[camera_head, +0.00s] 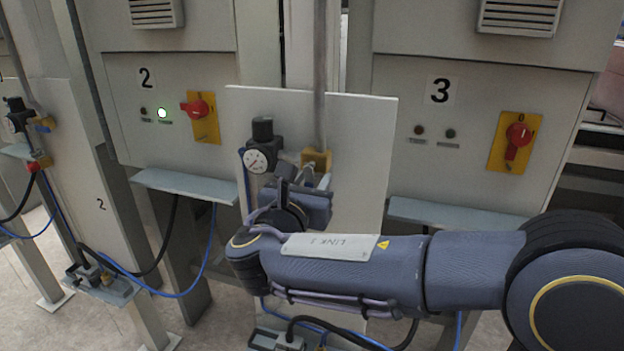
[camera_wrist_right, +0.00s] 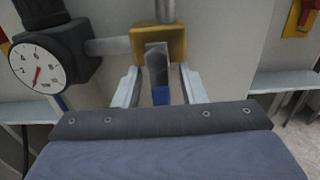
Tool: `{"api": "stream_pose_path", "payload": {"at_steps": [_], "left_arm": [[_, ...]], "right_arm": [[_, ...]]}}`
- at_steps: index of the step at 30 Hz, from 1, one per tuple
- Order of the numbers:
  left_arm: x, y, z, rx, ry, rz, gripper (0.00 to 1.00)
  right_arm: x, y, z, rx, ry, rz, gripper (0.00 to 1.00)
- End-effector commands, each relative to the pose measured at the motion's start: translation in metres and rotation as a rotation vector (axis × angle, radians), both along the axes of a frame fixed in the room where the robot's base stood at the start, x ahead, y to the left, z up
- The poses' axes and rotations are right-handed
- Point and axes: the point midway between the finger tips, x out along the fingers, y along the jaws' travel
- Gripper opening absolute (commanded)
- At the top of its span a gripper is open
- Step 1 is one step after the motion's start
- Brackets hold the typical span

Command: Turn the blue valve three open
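The valve is a yellow body (camera_wrist_right: 176,45) on a vertical grey pipe, with a handle that is grey above and blue (camera_wrist_right: 160,95) below, hanging straight down in the right wrist view. In the head view the yellow body (camera_head: 316,157) shows on the pale panel left of the number 3 cabinet; its handle is mostly hidden by my gripper. My right gripper (camera_wrist_right: 160,82) is open, one finger on each side of the handle, with visible gaps to both. It also shows in the head view (camera_head: 318,181). My left gripper is not in view.
A pressure gauge (camera_head: 257,160) with a black regulator sits close left of the valve. Cabinet 3 (camera_head: 470,200) has a red rotary switch (camera_head: 519,137) and a grey ledge (camera_head: 455,216). Cabinet 2 (camera_head: 180,90) stands to the left with a lit green lamp (camera_head: 162,113).

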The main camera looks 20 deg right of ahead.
Motion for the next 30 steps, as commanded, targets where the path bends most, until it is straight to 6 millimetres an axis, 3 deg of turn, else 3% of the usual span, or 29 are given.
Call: {"api": "stream_pose_path", "payload": {"at_steps": [10,19,30], "left_arm": [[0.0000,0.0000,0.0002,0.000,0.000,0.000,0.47],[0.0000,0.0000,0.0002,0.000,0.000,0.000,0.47],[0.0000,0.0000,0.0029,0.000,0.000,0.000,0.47]], "right_arm": [[0.0054,-0.0039,0.0001,0.001,-0.001,0.000,0.37],[0.0052,-0.0039,0.0000,0.001,-0.001,0.000,0.00],[0.0049,-0.0040,0.0009,-0.007,0.004,0.000,0.00]]}}
